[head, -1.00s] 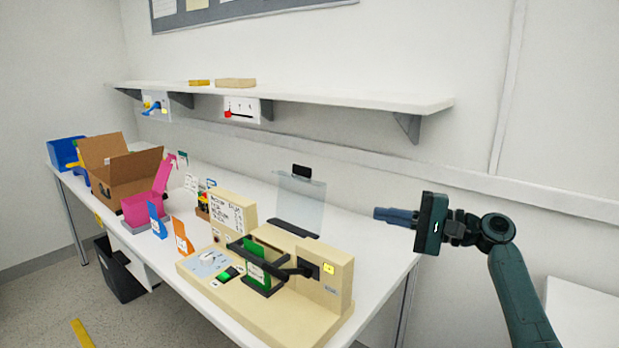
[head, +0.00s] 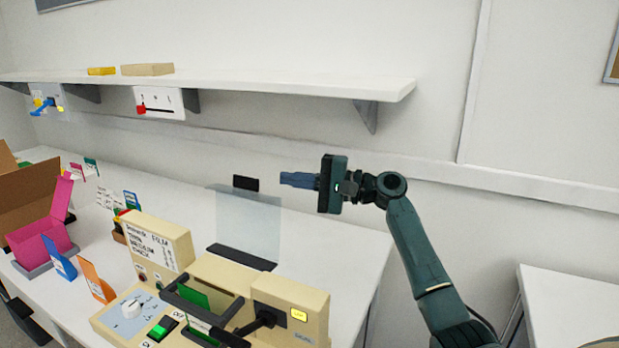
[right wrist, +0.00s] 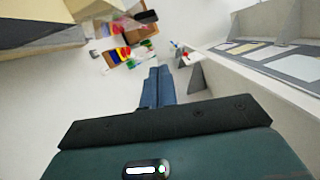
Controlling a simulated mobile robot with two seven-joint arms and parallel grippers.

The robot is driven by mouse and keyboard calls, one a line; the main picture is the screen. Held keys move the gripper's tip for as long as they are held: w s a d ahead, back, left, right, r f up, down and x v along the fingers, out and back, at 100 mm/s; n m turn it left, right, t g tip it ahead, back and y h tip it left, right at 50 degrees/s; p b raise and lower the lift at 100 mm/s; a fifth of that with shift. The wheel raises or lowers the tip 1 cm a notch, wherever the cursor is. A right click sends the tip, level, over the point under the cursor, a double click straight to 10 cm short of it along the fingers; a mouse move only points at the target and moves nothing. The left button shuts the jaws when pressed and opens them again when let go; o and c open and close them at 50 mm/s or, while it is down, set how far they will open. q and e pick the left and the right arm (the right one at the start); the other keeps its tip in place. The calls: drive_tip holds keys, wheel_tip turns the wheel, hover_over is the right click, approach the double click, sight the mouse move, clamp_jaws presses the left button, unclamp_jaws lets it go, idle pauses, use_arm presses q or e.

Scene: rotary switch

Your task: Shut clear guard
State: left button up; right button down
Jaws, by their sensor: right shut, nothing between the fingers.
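The clear guard (head: 247,222) stands upright and open at the back of the beige machine (head: 170,248). A black tab (head: 245,184) is on its top edge and a black strip (head: 242,257) runs along its base. My right gripper (head: 284,180) is shut and empty, with its blue fingers pointing left, just right of the tab in the head view. A small gap shows between them in the picture; the depth between them is hard to judge. In the right wrist view the shut fingers (right wrist: 158,85) show below the black tab (right wrist: 147,17). My left gripper is not in view.
A pink box (head: 40,243) and cardboard box (head: 25,205) stand at left. A shelf (head: 250,88) runs along the wall above.

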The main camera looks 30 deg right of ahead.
drive_tip(key=a+p, duration=0.1)
drive_tip(key=a, duration=0.5)
drive_tip(key=shift+r+p, duration=0.35)
drive_tip(key=shift+r, duration=0.05)
drive_tip(key=shift+a, duration=0.1)
drive_tip(key=shift+a+r, duration=0.1)
